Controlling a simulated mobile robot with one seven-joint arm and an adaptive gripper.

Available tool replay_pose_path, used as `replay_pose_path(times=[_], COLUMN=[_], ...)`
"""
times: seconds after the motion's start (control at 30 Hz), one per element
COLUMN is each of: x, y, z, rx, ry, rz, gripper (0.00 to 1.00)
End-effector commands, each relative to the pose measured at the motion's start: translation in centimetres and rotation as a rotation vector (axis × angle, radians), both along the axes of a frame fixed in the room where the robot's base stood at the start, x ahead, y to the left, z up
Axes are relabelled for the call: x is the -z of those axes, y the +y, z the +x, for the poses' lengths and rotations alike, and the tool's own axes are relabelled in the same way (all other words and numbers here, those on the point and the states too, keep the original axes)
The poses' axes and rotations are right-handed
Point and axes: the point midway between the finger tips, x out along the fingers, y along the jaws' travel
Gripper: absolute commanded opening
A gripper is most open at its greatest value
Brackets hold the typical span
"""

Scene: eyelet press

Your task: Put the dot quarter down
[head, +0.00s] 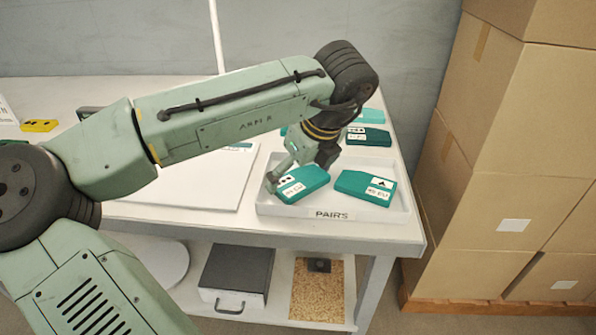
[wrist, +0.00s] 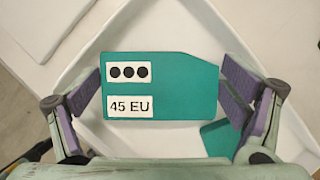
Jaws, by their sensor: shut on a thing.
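The dot quarter (head: 303,184) is a teal block with one cut corner, a label of black dots and a size label. In the wrist view the dot quarter (wrist: 160,85) shows three dots and "45 EU". My gripper (head: 298,168) is shut on it, with purple pads at its two ends; the gripper also shows in the wrist view (wrist: 160,92). The quarter is over or in the left half of the white PAIRS tray (head: 290,211); I cannot tell whether it touches the floor. A teal quarter with a triangle label (head: 366,188) lies in the tray's right half, partly hidden in the wrist view (wrist: 221,138).
More teal pieces (head: 369,135) sit behind the tray on the white table. A white board (head: 195,185) lies left of the tray, and a yellow piece (head: 40,126) is at the far left. Cardboard boxes (head: 525,110) are stacked to the right.

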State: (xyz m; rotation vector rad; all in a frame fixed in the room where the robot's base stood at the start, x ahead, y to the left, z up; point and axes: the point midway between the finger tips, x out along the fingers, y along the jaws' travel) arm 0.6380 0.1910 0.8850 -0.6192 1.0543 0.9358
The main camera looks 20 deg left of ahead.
Motion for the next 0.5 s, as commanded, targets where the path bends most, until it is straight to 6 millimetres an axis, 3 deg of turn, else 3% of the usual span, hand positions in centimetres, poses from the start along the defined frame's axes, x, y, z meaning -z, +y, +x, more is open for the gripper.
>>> replay_pose_path(times=[0.07,0.1,0.23,0.5], x=[0.32,0.37,0.31,0.29], y=[-0.03,-0.02,-0.02,-0.02], z=[-0.01,-0.01,-0.01,-0.01], rx=[0.001,0.001,0.000,0.001], ry=[0.001,0.001,0.000,0.001], rz=[-0.002,-0.002,-0.001,-0.001], gripper=[0.65,0.92,1.00,1.00])
